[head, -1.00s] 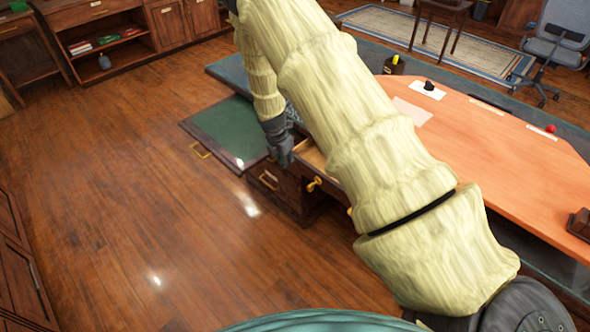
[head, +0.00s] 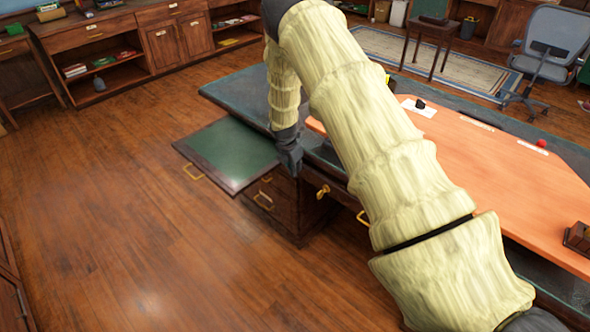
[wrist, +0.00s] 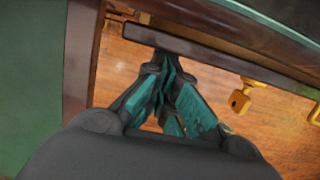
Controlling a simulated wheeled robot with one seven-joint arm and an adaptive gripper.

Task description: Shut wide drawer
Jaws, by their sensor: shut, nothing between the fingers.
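The wide drawer's dark wooden front shows in the wrist view (wrist: 215,58) as a long strip below the desk edge. A narrow gap between the front and the desk edge shows the lighter drawer inside, so it stands slightly open. A brass key or pull (wrist: 243,97) sticks out of the front; it shows in the head view (head: 323,191) too. My gripper (wrist: 168,62) is shut and empty, its tips at the left end of the drawer front; I cannot tell if they touch. In the head view my gripper (head: 290,163) hangs at the desk's side, and my arm hides part of the drawer.
The orange-topped desk (head: 480,170) spreads right. Open wooden floor (head: 120,210) lies at left. Bookcases stand at the back.

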